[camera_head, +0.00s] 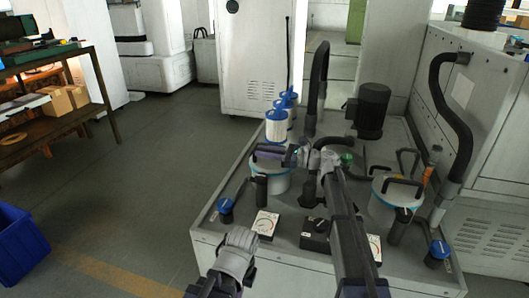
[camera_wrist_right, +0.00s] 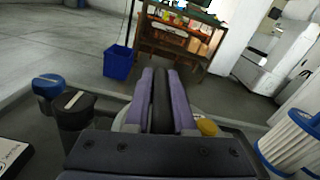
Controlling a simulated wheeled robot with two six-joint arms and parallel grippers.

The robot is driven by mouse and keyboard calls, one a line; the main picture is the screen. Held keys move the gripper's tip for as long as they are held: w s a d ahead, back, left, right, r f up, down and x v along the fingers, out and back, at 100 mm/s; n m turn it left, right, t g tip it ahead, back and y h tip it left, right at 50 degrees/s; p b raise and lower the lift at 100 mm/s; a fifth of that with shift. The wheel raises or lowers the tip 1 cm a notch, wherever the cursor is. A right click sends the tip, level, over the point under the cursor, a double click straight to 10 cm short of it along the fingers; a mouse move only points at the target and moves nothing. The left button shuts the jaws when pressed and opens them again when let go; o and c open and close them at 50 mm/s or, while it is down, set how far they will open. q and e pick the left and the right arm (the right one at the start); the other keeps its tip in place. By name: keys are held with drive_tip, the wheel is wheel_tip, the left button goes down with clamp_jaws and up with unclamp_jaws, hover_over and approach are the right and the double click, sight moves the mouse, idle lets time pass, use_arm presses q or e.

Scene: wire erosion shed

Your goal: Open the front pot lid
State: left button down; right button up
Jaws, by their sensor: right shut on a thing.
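Two white pots with blue rims and dark lid handles stand on the machine deck. My right gripper (camera_head: 268,153) reaches over the left pot (camera_head: 279,184). In the right wrist view, its purple fingers (camera_wrist_right: 160,100) are shut on a black bar, the lid handle (camera_wrist_right: 161,108). The lid is mostly hidden by the gripper, and I cannot tell whether it is seated or raised. The right pot (camera_head: 383,211) has its lid (camera_head: 398,189) on, apart from my gripper. A grey link of my left arm shows at the bottom; its fingers do not show.
Blue-capped knobs (camera_head: 226,206) and dial boxes (camera_head: 266,224) line the deck's front. White filter cartridges (camera_head: 276,128) stand behind the left pot. A black motor (camera_head: 371,110) and hoses stand further back. A blue bin (camera_head: 22,243) is on the floor at left, with open floor between.

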clamp_jaws()
idle(0.8)
drive_tip(key=shift+w+d+r, duration=0.1)
drive_tip(key=shift+r, duration=0.05)
drive_tip(key=shift+w+d+r+m+p, duration=0.1)
drive_tip(key=shift+w+r+m+p, duration=0.25)
drive_tip(key=shift+r+p, duration=0.3)
drive_tip(key=w+d+r+m+p, duration=0.1)
drive_tip(key=w+r+m+p, duration=0.4)
drive_tip(key=shift+w+d, duration=0.15)
drive_tip(key=shift+d, duration=0.2)
drive_tip(key=shift+r, duration=0.1)
